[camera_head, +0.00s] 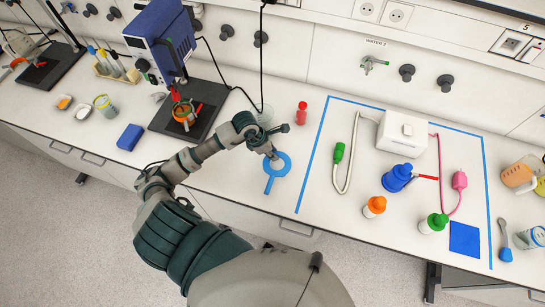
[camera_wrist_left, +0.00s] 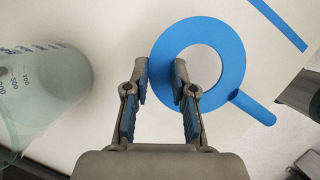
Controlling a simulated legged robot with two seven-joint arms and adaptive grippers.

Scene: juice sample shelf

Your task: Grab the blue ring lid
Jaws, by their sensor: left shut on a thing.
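The blue ring lid (camera_head: 269,185) lies flat near the middle of the white bench, its short handle pointing toward the front edge. My left gripper (camera_head: 273,156) comes down onto it from above. In the left wrist view, the lid (camera_wrist_left: 236,62) shows its round hole and its handle at lower right. There the left gripper's fingers (camera_wrist_left: 160,78) straddle the near left part of the ring's band, one outside and one in the hole, and are shut on it. My right gripper is not in view.
A clear beaker (camera_wrist_left: 42,92) stands left of my gripper in the wrist view. A small red bottle (camera_head: 302,114) stands behind the lid. Blue tape (camera_head: 313,165) marks an area at right with bottles and a white device (camera_head: 403,133). A stirrer stand is at left.

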